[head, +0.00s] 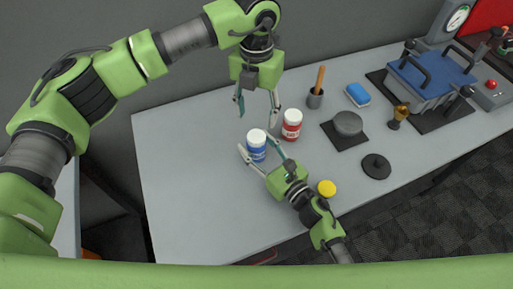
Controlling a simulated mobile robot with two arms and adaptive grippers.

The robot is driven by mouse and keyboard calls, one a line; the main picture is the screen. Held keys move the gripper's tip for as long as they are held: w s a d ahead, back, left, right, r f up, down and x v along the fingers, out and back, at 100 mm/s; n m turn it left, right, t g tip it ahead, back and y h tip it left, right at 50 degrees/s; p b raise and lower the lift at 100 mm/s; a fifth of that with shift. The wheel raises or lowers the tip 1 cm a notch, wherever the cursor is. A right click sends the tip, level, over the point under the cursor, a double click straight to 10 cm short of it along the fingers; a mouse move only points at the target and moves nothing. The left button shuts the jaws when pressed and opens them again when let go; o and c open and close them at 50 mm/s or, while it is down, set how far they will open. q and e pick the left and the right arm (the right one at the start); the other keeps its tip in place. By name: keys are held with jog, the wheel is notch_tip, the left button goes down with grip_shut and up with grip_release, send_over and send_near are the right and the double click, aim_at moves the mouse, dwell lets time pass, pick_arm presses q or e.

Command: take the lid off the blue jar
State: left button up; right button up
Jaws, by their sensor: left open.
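The blue jar (257,154) stands upright on the grey table, with a white lid (257,137) on top. My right gripper (255,142) reaches in from the lower right, with one finger on each side of the blue jar. I cannot tell whether its fingers press on the jar or stand just clear of it. My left gripper (258,106) is open and empty, pointing down above and behind the blue jar.
A red jar (291,125) with a white lid stands close right of the blue jar. A yellow disc (326,188) lies near my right gripper. A cup with a wooden handle (315,98), a blue sponge (358,95) and a grey round block (348,123) are further right. The table's left part is clear.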

aim_at(256, 135)
grip_shut()
pick_arm(q)
jog(key=m, duration=0.3)
jog(key=shift+m, duration=0.4)
jog(key=m, duration=0.3)
jog(key=shift+m, duration=0.3)
jog(key=m, duration=1.2)
jog(key=shift+m, duration=0.4)
jog(key=m, duration=0.3)
jog(key=shift+m, duration=0.3)
jog(key=m, duration=0.7)
jog(key=shift+m, duration=0.3)
jog(key=shift+f, duration=4)
